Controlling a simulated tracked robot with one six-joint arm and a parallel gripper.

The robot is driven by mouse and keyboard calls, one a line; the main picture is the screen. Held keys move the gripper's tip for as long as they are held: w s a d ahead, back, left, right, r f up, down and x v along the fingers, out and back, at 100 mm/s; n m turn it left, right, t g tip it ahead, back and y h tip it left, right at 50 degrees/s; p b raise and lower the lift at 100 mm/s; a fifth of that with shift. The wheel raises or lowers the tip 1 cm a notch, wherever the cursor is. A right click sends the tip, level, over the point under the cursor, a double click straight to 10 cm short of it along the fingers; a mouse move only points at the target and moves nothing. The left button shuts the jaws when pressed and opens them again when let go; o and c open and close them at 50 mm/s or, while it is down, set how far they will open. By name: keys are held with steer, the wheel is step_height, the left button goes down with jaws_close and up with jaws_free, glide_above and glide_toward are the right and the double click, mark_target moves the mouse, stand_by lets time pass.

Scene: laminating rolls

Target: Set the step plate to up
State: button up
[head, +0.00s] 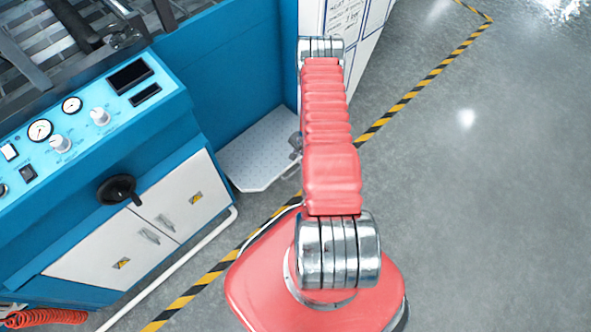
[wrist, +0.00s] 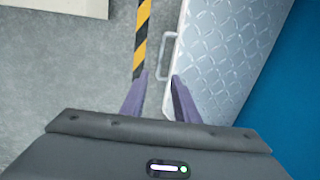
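The step plate (head: 262,150) is a grey metal plate with a raised tread pattern. In the head view it lies about flat, low beside the blue machine; my arm hides its right side. In the wrist view the step plate (wrist: 228,55) fills the upper right, with a light grey U-shaped handle (wrist: 168,58) on its left edge. My gripper (wrist: 160,76) is open, its two purple-grey fingers apart. The handle's near end shows between the fingertips; I cannot tell whether they touch it. In the head view my gripper is mostly hidden behind the red arm.
The blue machine (head: 235,60) stands left of the plate, with a control panel, a black handwheel (head: 118,189) and white cabinet doors (head: 130,235). A white board (head: 345,25) stands behind my arm. Yellow-black floor tape (head: 420,88) runs past; the grey floor at right is clear.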

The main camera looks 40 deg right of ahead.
mark_target(294, 172)
stand_by(0.3)
steer(key=shift+w+a+f, duration=0.1)
steer(key=shift+w+f, duration=0.35)
steer(key=shift+f, duration=1.8)
steer(key=shift+w+d+f, duration=0.1)
steer(key=shift+w+f, duration=0.3)
steer(key=shift+f, duration=1.85)
steer(key=shift+w+a+f, duration=0.1)
steer(key=shift+w+f, duration=0.35)
steer(key=shift+f, duration=1.8)
jaws_close()
